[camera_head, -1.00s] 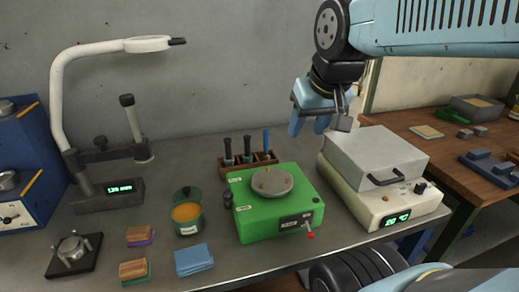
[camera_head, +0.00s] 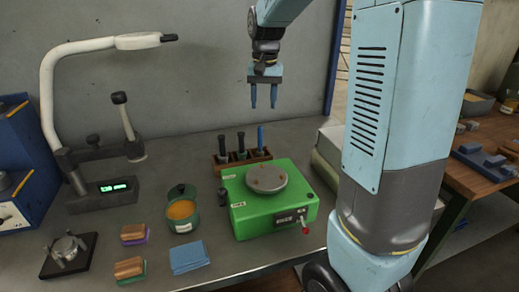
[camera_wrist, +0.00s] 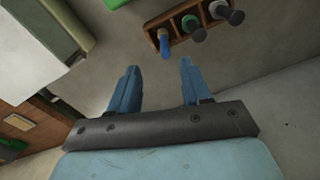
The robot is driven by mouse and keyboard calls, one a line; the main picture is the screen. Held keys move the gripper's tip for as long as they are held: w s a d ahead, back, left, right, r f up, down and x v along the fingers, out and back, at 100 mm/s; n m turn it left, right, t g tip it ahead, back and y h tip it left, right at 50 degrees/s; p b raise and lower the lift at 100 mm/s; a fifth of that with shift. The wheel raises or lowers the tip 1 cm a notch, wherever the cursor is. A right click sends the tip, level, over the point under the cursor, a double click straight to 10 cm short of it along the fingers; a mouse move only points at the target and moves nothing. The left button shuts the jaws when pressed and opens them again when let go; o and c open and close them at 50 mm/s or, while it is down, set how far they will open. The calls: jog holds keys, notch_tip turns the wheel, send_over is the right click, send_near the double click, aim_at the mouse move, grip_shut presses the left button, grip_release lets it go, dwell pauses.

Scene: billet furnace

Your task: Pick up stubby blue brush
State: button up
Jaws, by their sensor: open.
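A slim blue-handled tool (camera_head: 260,138), which looks like the blue brush, stands upright at the right end of a wooden rack (camera_head: 223,166) behind the green machine. In the wrist view the blue tool (camera_wrist: 164,43) sits at the left end of the rack (camera_wrist: 178,32), just beyond the gap between my fingertips. My gripper (camera_head: 263,103) points down above and behind the rack, open and empty. In the wrist view my gripper's two blue fingers (camera_wrist: 159,65) are spread apart. The brush's lower end is hidden in the rack.
Two dark-handled tools (camera_head: 223,146) (camera_head: 241,145) stand in the same rack. The green machine (camera_head: 265,218) with a round plate is in front of it. A pale box-shaped device (camera_head: 325,160) stands to the right, partly hidden by my arm.

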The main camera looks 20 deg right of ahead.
aim_at(260, 146)
jog(key=shift+w+a+f, duration=0.1)
jog(key=shift+w+f, duration=0.85)
jog(key=shift+w, duration=0.3)
notch_tip(260, 146, down, 14)
jog(key=shift+w+r, duration=0.1)
jog(key=shift+r, duration=0.05)
grip_shut()
